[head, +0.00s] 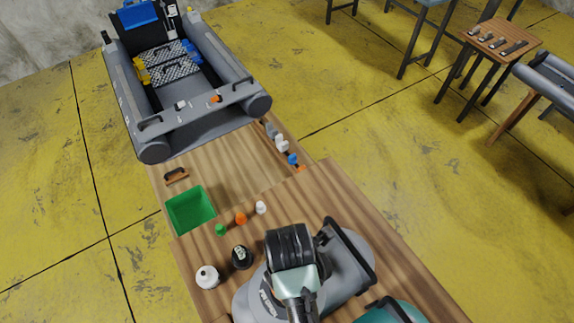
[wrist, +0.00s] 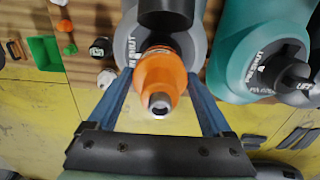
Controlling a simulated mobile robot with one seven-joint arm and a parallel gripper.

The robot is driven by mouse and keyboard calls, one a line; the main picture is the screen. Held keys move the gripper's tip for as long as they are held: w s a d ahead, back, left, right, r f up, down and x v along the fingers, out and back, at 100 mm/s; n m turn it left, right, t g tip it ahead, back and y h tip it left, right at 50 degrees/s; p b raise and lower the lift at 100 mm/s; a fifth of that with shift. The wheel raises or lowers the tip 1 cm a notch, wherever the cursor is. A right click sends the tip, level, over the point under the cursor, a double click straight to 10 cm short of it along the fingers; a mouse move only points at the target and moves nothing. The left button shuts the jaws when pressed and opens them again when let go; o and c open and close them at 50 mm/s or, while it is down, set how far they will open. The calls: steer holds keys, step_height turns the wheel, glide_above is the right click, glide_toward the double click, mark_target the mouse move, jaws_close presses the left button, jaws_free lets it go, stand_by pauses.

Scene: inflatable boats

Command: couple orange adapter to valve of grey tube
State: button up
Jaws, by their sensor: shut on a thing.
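The orange adapter (wrist: 155,75) is between the two blue fingers of my gripper (wrist: 160,82) in the wrist view. My gripper is shut on it. Its narrow end, with a pale ring and a dark opening, faces the camera. The grey tube (wrist: 133,28) lies directly behind the adapter, and it shows in the head view (head: 349,276) on the near part of the table. The far end of the adapter and the tube's valve are hidden, so I cannot tell whether they touch. In the head view my arm covers the fingers and the adapter.
A teal tube (wrist: 240,60) lies right of the grey one. Left stand a black container (head: 241,257), a white bottle (head: 208,276), and green, orange and white small parts (head: 240,218). A green bin (head: 190,209) and a grey inflatable boat (head: 205,116) are farther back.

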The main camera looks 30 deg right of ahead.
steer(key=shift+f+b, duration=0.55)
steer(key=shift+f, duration=0.65)
steer(key=shift+f, duration=0.15)
steer(key=shift+f, duration=0.25)
steer(key=shift+f+b, duration=0.4)
steer(key=shift+f, duration=0.45)
stand_by(0.4)
steer(key=shift+r, duration=0.1)
steer(key=shift+s+r+m+p, duration=0.1)
steer(key=shift+m+p, duration=0.4)
steer(key=shift+m, duration=0.1)
steer(key=shift+m+p, duration=0.5)
steer(key=shift+m, duration=0.5)
steer(key=shift+f+m, duration=0.2)
steer(key=shift+m, duration=0.3)
